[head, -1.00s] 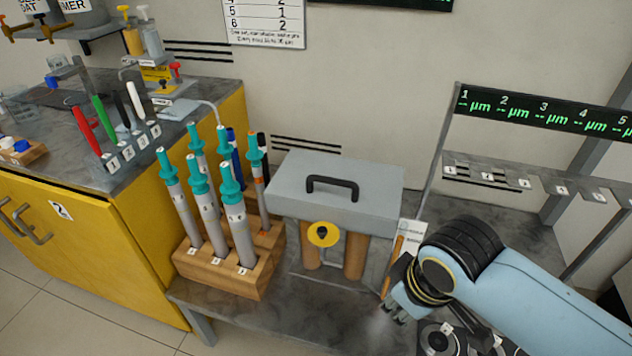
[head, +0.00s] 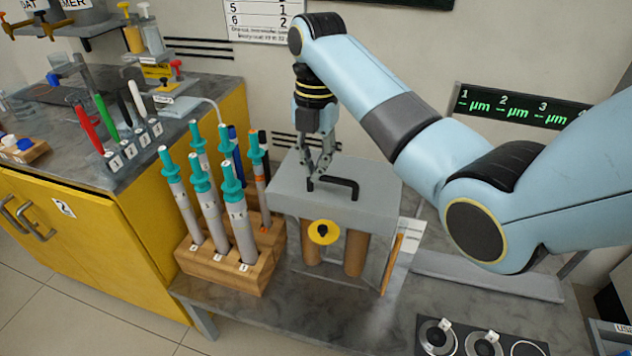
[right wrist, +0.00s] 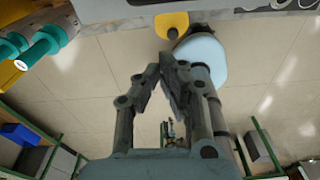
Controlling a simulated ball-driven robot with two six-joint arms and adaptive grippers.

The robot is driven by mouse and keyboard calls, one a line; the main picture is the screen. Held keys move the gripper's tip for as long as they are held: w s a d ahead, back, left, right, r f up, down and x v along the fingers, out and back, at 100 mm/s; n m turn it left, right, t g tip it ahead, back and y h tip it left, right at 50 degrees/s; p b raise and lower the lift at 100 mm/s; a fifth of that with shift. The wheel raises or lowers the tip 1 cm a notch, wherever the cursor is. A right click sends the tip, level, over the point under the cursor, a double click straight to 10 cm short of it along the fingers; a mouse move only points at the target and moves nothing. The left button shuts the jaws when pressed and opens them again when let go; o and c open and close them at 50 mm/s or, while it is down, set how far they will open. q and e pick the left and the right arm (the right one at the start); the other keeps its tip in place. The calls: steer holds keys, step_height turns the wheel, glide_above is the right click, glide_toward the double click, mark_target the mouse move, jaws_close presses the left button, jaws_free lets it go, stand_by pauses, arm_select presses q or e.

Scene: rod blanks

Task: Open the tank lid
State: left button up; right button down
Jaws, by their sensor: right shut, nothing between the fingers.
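The tank (head: 290,235) stands on the low grey bench with its flat grey lid (head: 385,200) down. A black bar handle (head: 350,183) is on top of the lid. A yellow disc with a black knob (head: 322,232) is on the tank's front. My right gripper (head: 318,172) points down at the left part of the handle, hiding some of it. Its fingers are shut and empty; whether they touch the handle I cannot tell. The right wrist view shows the fingertips (right wrist: 160,75) together, with the yellow disc (right wrist: 172,25) beyond. My left gripper is not in view.
A wooden block (head: 232,270) with several teal-topped grey tools stands close left of the tank. A yellow cabinet (head: 110,240) is farther left. A leaning card with an orange-brown strip (head: 395,255) is at the tank's right. Black ring fixtures (head: 483,343) lie at front right.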

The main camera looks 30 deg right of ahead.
mark_target(317, 201)
steer(key=shift+n, duration=0.4)
steer(key=f, duration=0.6)
steer(key=f+b, duration=0.1)
steer(key=f, duration=0.2)
steer(key=shift+a+f, duration=0.4)
steer(key=shift+w+d+r, duration=1.05)
steer(key=shift+d+r, duration=0.25)
